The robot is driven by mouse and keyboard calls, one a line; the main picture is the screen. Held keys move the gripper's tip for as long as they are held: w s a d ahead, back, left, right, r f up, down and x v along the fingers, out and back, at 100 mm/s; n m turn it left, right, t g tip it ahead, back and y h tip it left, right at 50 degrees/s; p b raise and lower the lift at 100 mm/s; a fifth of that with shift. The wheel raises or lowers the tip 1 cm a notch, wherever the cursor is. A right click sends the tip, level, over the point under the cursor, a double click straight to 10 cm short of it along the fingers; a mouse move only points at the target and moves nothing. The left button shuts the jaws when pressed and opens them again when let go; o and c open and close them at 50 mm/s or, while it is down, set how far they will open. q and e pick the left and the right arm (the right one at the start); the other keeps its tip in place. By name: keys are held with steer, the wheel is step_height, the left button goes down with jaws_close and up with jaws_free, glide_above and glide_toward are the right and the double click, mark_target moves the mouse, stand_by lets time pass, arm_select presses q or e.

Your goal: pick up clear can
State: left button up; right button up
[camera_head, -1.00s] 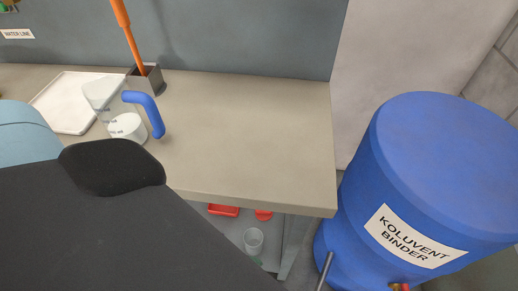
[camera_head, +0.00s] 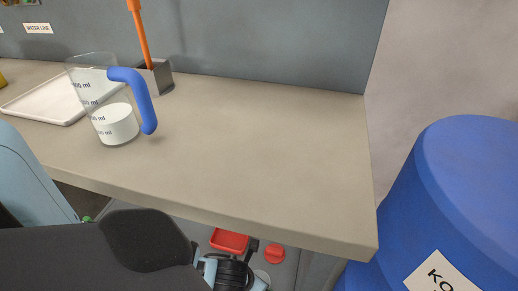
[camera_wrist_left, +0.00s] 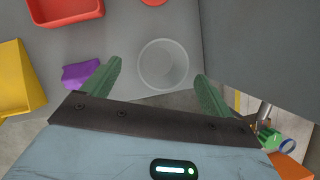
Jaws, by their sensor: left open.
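The clear can (camera_wrist_left: 163,66) stands on the grey shelf under the bench. In the left wrist view its round rim shows between the two green fingertips of my left gripper (camera_wrist_left: 158,72), which is open. I cannot tell how far the fingertips are above or short of it. In the head view the can (camera_head: 262,275) is mostly hidden behind my gripper (camera_head: 238,274), below the bench's front edge. My right gripper is not in view.
On the bench (camera_head: 260,140) stand a measuring jug (camera_head: 115,122) with a blue handle, a white tray (camera_head: 45,105) and a grey holder (camera_head: 158,78). A red bin (camera_head: 229,241) and a red round item (camera_head: 274,253) lie below. A blue barrel (camera_head: 450,190) stands right.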

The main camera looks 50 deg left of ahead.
arm_select(q)
steer(key=b+x, duration=0.3)
steer(key=x, duration=0.3)
steer(key=shift+d+f, duration=0.1)
steer(key=shift+d, duration=0.1)
steer(key=shift+w+f+b, duration=0.1)
steer(key=shift+f+b, duration=0.2)
steer(key=shift+r, duration=0.1)
steer(key=shift+c, duration=0.4)
steer(key=c, duration=1.2)
steer(key=shift+c, duration=0.7)
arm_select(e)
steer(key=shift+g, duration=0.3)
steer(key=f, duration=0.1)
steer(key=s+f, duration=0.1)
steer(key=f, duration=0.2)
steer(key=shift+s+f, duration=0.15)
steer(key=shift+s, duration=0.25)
